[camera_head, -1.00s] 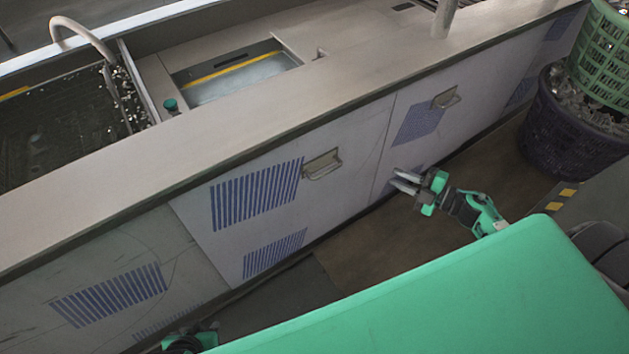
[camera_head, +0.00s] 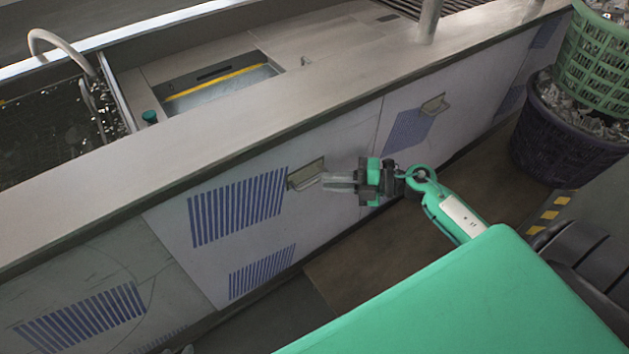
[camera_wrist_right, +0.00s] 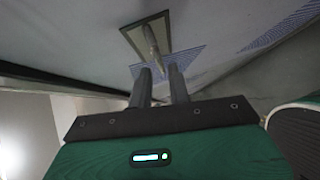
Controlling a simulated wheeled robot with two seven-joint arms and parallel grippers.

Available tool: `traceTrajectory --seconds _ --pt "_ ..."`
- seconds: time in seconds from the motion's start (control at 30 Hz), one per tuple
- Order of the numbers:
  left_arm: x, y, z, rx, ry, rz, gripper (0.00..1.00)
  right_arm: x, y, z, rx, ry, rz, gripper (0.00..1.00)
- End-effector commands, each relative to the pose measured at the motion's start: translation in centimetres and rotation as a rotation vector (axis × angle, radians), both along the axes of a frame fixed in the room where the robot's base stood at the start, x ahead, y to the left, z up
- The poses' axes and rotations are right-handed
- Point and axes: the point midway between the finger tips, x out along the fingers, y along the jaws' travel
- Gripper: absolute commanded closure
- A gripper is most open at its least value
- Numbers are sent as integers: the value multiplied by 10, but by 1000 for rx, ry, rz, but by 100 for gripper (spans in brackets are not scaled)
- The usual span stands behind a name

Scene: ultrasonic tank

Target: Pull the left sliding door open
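The left sliding door (camera_head: 241,206) is a pale panel with blue slotted grilles in the cabinet front, and it appears closed. Its metal handle (camera_head: 306,175) sits near the door's upper right. The handle also shows in the right wrist view (camera_wrist_right: 151,40) as a bar standing out from a plate. My right gripper (camera_head: 327,181) is at the handle's right side, its fingers pointing left toward it. In the right wrist view its two fingers (camera_wrist_right: 158,76) are apart, with the handle just beyond their tips. Contact cannot be told. My left gripper is not clearly visible.
The right door's handle (camera_head: 432,104) sits farther right on the cabinet front. The countertop (camera_head: 250,118) overhangs the doors. A purple basket (camera_head: 555,140) and a green basket (camera_head: 600,60) of metal parts stand at the right. Floor (camera_head: 370,265) before the cabinet is clear.

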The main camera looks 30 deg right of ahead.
Motion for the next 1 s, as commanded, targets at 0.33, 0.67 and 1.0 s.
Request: traceTrajectory --seconds 0.33,0.67,1.0 --pt "2 -4 -1 -13 -23 -4 68 27 36 -6 2 0 0 81" --pt "2 -5 -1 -14 -25 -4 68 29 39 -7 2 1 -1 81" --pt "2 -5 -1 -14 -24 -4 68 28 39 -7 2 1 -1 100"
